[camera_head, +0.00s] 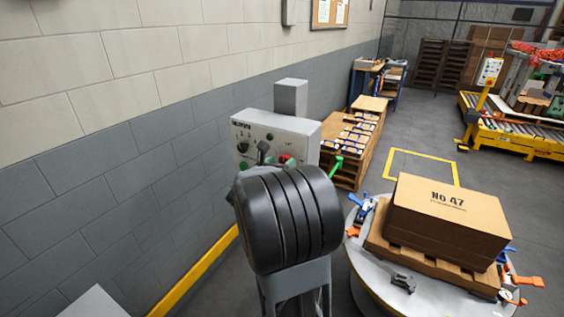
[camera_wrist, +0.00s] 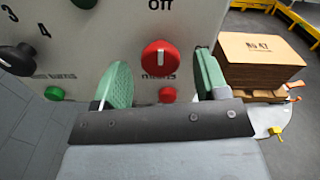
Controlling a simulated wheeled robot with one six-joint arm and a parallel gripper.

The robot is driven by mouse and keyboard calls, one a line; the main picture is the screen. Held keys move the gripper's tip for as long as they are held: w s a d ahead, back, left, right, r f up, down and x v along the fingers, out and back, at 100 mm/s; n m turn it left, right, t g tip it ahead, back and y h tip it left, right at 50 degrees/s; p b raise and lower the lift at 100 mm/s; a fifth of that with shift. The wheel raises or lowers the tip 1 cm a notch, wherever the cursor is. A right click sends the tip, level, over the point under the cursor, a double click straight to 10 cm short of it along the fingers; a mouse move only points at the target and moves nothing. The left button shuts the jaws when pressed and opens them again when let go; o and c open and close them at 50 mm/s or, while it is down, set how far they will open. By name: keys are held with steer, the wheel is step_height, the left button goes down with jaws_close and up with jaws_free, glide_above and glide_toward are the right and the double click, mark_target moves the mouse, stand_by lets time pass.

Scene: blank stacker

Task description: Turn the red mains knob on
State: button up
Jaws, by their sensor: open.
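The red mains knob (camera_wrist: 160,58) is on the front of a grey control panel (camera_wrist: 130,20) in the wrist view, with "Off" printed above it and "mains" below. Its white mark points straight up toward "Off". My gripper (camera_wrist: 162,84) is open in front of the panel, one green finger pad to the left of the knob and one to the right. The knob shows between the pads; I cannot tell how far the fingertips are from the panel. In the head view my arm hides part of the panel (camera_head: 304,133), and only a bit of red shows.
A red button (camera_wrist: 167,95) sits just below the knob. A black knob (camera_wrist: 18,58) and a green button (camera_wrist: 54,93) are to the left. A round table (camera_head: 375,291) with a carton (camera_head: 448,215) on a pallet stands right of my arm.

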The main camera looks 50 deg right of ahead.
steer(key=shift+w+d, duration=0.1)
steer(key=shift+d, duration=0.4)
steer(key=shift+c, duration=0.3)
steer(key=c, duration=0.9)
steer(key=shift+o, duration=0.2)
